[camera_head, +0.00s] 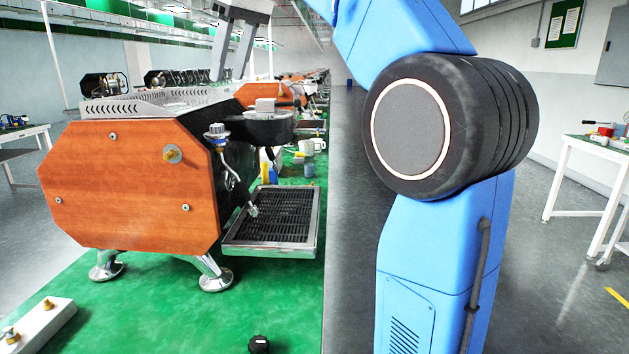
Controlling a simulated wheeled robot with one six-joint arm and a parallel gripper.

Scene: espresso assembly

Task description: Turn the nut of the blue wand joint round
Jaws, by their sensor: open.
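The espresso machine (130,190) with wood-coloured side panels stands on the green bench top. Its steam wand (232,180) hangs from a metallic joint (216,133) at the upper front corner, beside the group head.
The drip tray (272,232) juts out below the wand. A brass fitting (172,154) sticks out of the side panel. A black knob (258,344) and a white block (42,328) with brass parts lie at the bench front. Cups and more machines stand behind.

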